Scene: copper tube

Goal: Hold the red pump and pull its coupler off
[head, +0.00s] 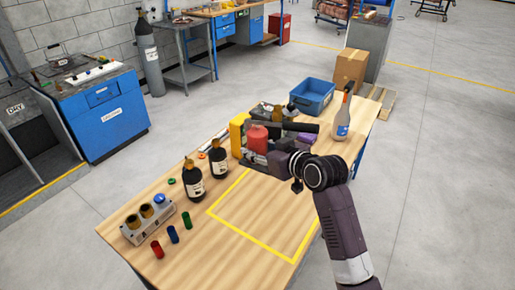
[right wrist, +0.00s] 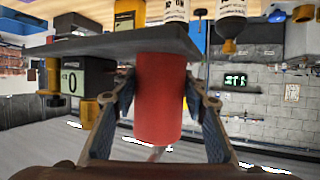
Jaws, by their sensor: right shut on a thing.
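The red pump (head: 257,136) stands among dark and yellow equipment near the back of the table. In the right wrist view it is a red cylinder (right wrist: 158,100) below a dark flat plate (right wrist: 130,43). My right gripper (right wrist: 160,88) has its fingers on either side of the cylinder and is shut on it. In the head view the right gripper (head: 262,158) reaches in from the right, partly hidden by the equipment. I cannot make out the coupler with certainty. My left gripper is not in view.
Two dark bottles (head: 193,182) stand left of the yellow-outlined area, which is clear. A holder (head: 148,222) and small coloured cylinders (head: 173,234) are at front left. A blue bin (head: 312,97) and a spray bottle (head: 343,118) stand at the back right.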

